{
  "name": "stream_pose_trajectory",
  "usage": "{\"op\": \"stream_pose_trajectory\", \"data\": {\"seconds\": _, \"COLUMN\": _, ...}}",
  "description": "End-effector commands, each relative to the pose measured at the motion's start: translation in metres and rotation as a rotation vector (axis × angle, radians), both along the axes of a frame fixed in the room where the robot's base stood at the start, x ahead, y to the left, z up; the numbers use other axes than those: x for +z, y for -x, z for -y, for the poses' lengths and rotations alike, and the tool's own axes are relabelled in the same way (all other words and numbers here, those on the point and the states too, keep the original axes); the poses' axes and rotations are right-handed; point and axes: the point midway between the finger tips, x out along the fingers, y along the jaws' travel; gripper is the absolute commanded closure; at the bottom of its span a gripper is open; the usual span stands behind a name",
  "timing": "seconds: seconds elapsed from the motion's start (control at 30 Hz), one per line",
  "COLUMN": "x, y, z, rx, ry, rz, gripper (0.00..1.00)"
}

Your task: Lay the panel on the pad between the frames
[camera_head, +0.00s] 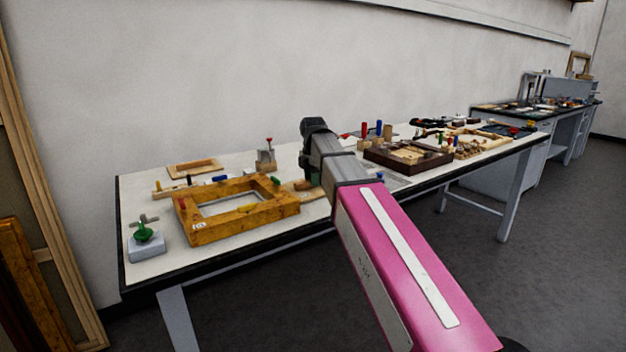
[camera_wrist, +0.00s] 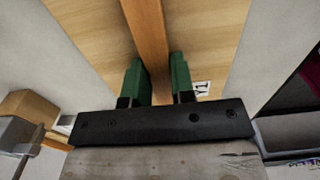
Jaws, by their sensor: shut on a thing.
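My gripper (camera_wrist: 157,62) has its green fingers shut on the brown batten that runs down the middle of a light wooden panel (camera_wrist: 207,32). The panel has a small white label beside the right finger. In the head view my gripper is mostly hidden by my arm, and only a small wooden edge, probably the panel's (camera_head: 304,189), shows beside it. A gilt frame (camera_head: 205,231) lies on the table to the left, and a dark frame (camera_head: 385,163) lies to the right. A greyish patch, possibly the pad (camera_head: 396,183), shows between them; the rest is hidden. I cannot tell whether the panel touches anything.
The long white table (camera_head: 152,270) has a dark edge. A green-knobbed clamp block (camera_head: 146,244) stands at its left end. A small wooden frame (camera_head: 195,168) and a red-topped block (camera_head: 266,160) stand at the back. Upright pegs and small tools crowd the table behind my gripper.

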Motion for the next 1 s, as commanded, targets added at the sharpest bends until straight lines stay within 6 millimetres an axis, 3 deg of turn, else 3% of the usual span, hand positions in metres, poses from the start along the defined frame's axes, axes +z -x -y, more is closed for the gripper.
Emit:
{"op": "stream_pose_trajectory", "data": {"seconds": 0.1, "x": -0.003, "y": 0.000, "z": 0.000, "rx": 0.000, "ry": 0.001, "rz": -0.001, "gripper": 1.00}}
{"op": "stream_pose_trajectory", "data": {"seconds": 0.13, "x": -0.003, "y": 0.000, "z": 0.000, "rx": 0.000, "ry": 0.001, "rz": -0.001, "gripper": 0.70}}
{"op": "stream_pose_trajectory", "data": {"seconds": 0.2, "x": -0.003, "y": 0.000, "z": 0.000, "rx": 0.000, "ry": 0.000, "rz": 0.000, "gripper": 0.51}}
{"op": "stream_pose_trajectory", "data": {"seconds": 0.63, "x": 0.007, "y": -0.001, "z": 0.000, "rx": 0.000, "ry": -0.001, "rz": 0.001, "gripper": 0.51}}
{"op": "stream_pose_trajectory", "data": {"seconds": 1.0, "x": 0.070, "y": -0.001, "z": 0.000, "rx": 0.000, "ry": 0.000, "rz": 0.002, "gripper": 0.51}}
